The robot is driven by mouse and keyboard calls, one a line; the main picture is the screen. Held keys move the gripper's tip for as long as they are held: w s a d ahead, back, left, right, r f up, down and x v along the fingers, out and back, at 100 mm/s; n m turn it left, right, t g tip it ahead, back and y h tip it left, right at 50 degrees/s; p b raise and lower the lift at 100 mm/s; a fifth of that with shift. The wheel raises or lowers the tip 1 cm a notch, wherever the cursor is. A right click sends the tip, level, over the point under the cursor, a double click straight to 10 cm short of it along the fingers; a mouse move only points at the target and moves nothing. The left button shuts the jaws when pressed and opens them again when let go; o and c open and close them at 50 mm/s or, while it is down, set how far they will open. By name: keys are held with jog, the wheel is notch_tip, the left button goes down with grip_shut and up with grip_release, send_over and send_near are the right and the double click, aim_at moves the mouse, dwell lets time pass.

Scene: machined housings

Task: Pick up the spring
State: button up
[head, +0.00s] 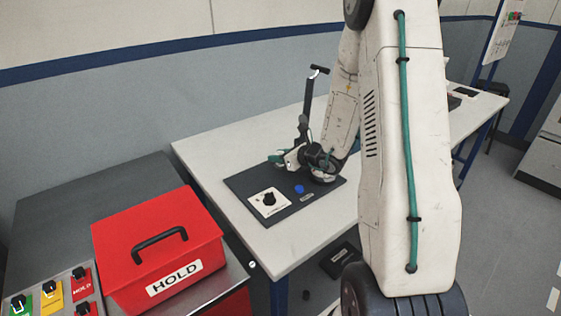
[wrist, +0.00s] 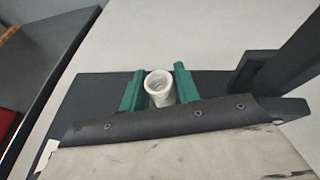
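The spring (wrist: 158,88) appears as a pale, ring-ended cylinder in the wrist view, seen from its open end. It stands between the two green fingers of my gripper (wrist: 159,84), very close to both. I cannot tell whether the fingers press on it or leave a thin gap. In the head view my gripper (head: 289,158) is low over the dark board on the white table. The spring is too small there to make out clearly.
The dark board (head: 235,185) carries a white plate with a black knob (head: 268,200) and a blue button (head: 299,189). A dark upright post with a handle (head: 308,95) stands close behind my gripper. A red HOLD box (head: 200,235) sits on the left bench.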

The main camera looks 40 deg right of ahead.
grip_shut()
jog(key=shift+r, duration=0.15)
